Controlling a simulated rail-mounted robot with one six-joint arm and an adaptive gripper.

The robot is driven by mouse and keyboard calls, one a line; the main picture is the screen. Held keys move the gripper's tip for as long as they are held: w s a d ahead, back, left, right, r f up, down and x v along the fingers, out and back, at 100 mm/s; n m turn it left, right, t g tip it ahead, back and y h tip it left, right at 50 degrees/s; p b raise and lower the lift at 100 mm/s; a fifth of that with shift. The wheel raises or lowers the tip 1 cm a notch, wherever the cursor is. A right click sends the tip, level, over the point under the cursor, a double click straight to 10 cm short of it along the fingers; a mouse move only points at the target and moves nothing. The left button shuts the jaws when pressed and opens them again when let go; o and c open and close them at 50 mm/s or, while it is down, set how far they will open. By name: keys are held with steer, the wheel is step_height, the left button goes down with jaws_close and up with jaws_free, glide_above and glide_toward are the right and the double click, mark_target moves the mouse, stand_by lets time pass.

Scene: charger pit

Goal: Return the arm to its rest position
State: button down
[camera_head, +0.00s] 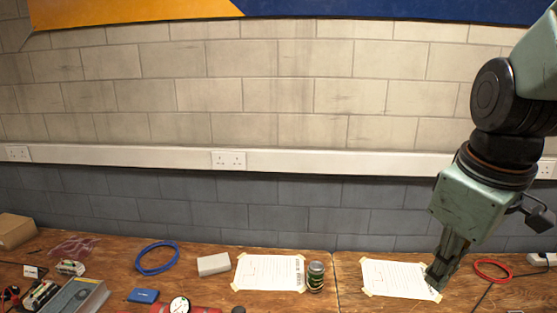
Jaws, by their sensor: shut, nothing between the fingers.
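My arm comes down from the upper right of the head view, green with black joints. My gripper (436,284) points down at the right part of the bench. Its fingers are shut with nothing seen between them. The fingertips are over the right edge of a taped white sheet (392,279); I cannot tell whether they touch it.
Clutter fills the left end. A block wall (230,95) stands behind.

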steer(key=s+a+r+m, duration=0.2)
steer(key=s+a+m, duration=0.1)
steer(key=s, duration=0.4)
steer(key=s+a+r+m+t, duration=0.1)
steer(key=s+a+r+m, duration=0.2)
steer(key=s+a, duration=0.2)
steer(key=shift+s, duration=1.4)
steer(key=c, duration=3.5)
jaws_free()
